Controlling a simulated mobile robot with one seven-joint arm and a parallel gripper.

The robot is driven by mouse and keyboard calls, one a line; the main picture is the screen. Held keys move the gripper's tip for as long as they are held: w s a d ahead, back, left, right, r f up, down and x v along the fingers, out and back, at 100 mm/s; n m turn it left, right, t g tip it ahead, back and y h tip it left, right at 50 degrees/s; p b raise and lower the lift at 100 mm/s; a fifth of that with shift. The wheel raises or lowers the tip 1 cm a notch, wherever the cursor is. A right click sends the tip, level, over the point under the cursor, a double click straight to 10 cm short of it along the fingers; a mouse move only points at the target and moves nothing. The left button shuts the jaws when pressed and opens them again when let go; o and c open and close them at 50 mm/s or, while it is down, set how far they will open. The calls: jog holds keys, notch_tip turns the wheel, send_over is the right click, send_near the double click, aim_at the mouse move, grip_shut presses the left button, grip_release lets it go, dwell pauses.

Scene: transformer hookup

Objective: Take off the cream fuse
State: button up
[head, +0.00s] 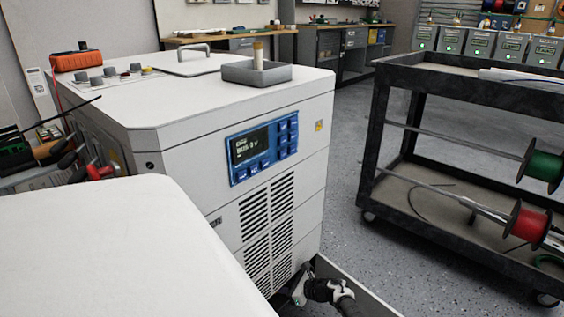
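The display's small text is hard to read.
An orange case (75,60), several knobs and a handled lid (193,62) share the cabinet top. A black cart (468,100) with wire spools stands right. Grey floor separates cabinet and cart.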

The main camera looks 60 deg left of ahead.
grip_shut()
jog(key=shift+w+d+p, duration=0.2)
jog(key=shift+d+p, duration=0.15)
jog(key=shift+d, duration=0.5)
jog(key=shift+w+d+p, duration=0.2)
jog(key=shift+d+p, duration=0.15)
jog(key=shift+d, duration=0.45)
jog(key=shift+w+d+p, duration=0.2)
jog(key=shift+d+p, duration=0.15)
jog(key=shift+d, duration=0.45)
jog(key=shift+w+d+p, duration=0.15)
jog(key=shift+d+p, duration=0.15)
jog(key=shift+d, duration=0.55)
jog(key=shift+w+d+p, duration=0.2)
jog(key=shift+d+p, duration=0.15)
jog(key=shift+d, duration=0.45)
